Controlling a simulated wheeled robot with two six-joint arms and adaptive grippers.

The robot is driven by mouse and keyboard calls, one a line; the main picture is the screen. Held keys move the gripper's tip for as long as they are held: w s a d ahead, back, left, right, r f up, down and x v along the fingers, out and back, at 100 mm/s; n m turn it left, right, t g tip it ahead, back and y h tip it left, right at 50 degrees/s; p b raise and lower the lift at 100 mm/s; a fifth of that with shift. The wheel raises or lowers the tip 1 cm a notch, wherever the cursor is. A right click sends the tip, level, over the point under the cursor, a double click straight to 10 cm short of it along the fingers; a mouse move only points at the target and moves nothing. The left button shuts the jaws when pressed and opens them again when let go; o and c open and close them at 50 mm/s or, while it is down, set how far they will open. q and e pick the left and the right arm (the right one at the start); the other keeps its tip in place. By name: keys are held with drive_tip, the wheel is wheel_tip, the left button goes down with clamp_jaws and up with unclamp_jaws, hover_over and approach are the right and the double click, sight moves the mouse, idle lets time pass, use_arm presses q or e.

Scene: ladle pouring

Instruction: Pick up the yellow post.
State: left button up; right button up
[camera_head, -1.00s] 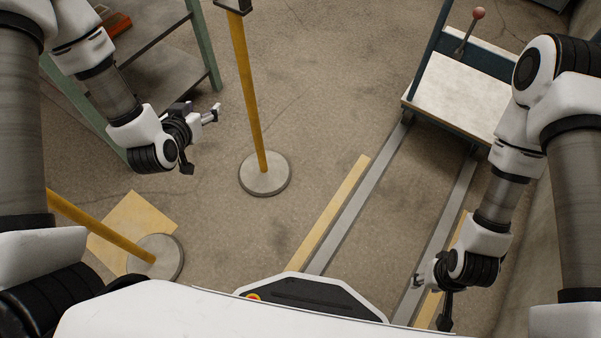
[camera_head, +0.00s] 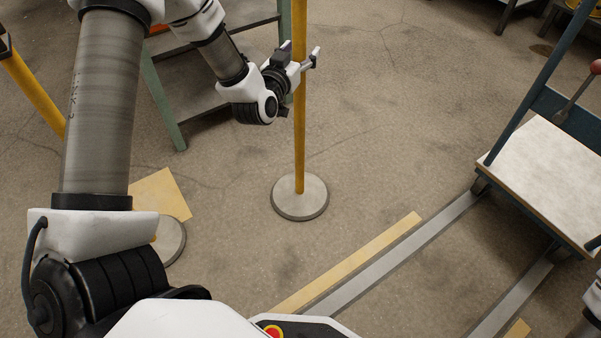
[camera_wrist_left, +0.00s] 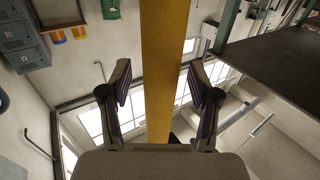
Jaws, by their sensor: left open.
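The yellow post (camera_head: 299,150) stands upright on a round grey base (camera_head: 300,207) in the middle of the head view. My left gripper (camera_head: 309,60) is at its upper part, with its fingers reaching to either side of it. In the left wrist view the post (camera_wrist_left: 165,70) runs between the two spread fingers of the left gripper (camera_wrist_left: 160,80), with a gap showing on each side. The left gripper is open. My right gripper is not in view; only a bit of my right arm shows at the lower right edge.
A second yellow post (camera_head: 35,92) leans across the left side, partly behind my left arm. A green-framed shelf (camera_head: 165,105) stands behind the left gripper. A cart with a pale top (camera_head: 550,175) is at the right, by grey floor rails (camera_head: 400,258).

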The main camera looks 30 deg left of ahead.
use_arm(q)
drive_tip(key=shift+s, duration=0.1)
clamp_jaws()
drive_tip(key=shift+r, duration=0.15)
drive_tip(key=shift+r, duration=0.1)
